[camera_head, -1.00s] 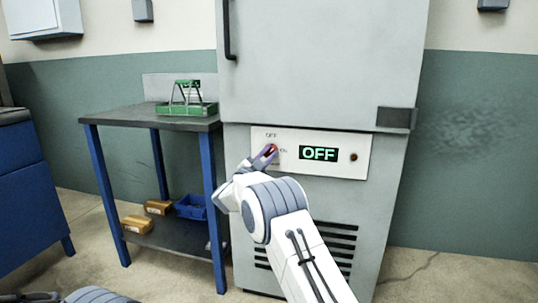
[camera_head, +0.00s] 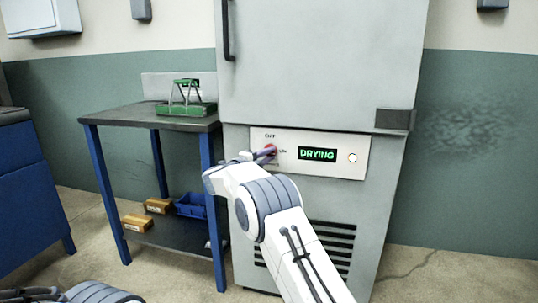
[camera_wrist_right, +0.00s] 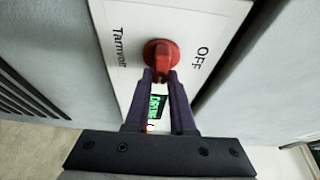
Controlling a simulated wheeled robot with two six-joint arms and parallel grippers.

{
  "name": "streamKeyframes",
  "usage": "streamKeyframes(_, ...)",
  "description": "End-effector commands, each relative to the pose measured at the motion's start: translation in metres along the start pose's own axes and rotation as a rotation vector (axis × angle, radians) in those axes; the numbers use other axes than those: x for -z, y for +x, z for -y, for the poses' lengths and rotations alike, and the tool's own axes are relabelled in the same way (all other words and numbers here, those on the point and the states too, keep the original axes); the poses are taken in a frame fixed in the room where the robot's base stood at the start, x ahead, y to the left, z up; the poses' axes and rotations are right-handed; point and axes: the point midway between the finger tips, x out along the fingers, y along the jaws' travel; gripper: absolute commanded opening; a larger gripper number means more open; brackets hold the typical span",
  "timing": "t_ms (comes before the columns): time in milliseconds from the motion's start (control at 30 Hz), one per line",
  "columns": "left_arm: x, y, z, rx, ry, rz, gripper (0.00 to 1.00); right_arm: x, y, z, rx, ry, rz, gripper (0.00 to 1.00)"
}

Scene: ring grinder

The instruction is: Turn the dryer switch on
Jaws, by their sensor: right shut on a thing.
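The dryer (camera_head: 320,70) is a tall grey cabinet with a white control panel (camera_head: 345,165) on its front. The panel's display (camera_head: 317,155) reads DRYING in green, and the round lamp (camera_head: 353,157) beside it is bright. The red dryer switch (camera_wrist_right: 160,55) is a rotary knob, seen close in the right wrist view near the word OFF. My right gripper (camera_head: 266,154) is at the left end of the panel. In the right wrist view its two dark fingers (camera_wrist_right: 161,80) are shut on the knob. My left gripper is out of view.
A blue-legged table (camera_head: 130,116) stands left of the dryer with a green rack (camera_head: 187,108) on top. Its lower shelf holds yellow boxes (camera_head: 137,223) and a blue bin (camera_head: 191,205). A blue cabinet (camera_head: 30,190) is at far left. Floor right of the dryer is clear.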

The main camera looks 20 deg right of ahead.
Motion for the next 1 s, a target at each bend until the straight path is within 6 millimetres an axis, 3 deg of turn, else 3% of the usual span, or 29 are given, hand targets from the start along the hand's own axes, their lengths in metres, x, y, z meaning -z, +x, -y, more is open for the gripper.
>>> streamKeyframes(600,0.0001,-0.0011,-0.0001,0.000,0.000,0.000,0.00,0.0002,-0.0001,-0.0025,-0.022,0.043,-0.001,0.00)
streamKeyframes(633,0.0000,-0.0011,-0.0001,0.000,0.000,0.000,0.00,0.0002,-0.0001,-0.0025,-0.022,0.043,-0.001,0.26)
streamKeyframes(700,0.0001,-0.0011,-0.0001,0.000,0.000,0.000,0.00,0.0002,-0.0001,-0.0023,-0.021,0.042,-0.001,0.53)
streamKeyframes(1000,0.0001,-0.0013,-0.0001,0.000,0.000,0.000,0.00,0.0000,-0.0004,-0.0008,-0.019,0.042,0.000,0.53)
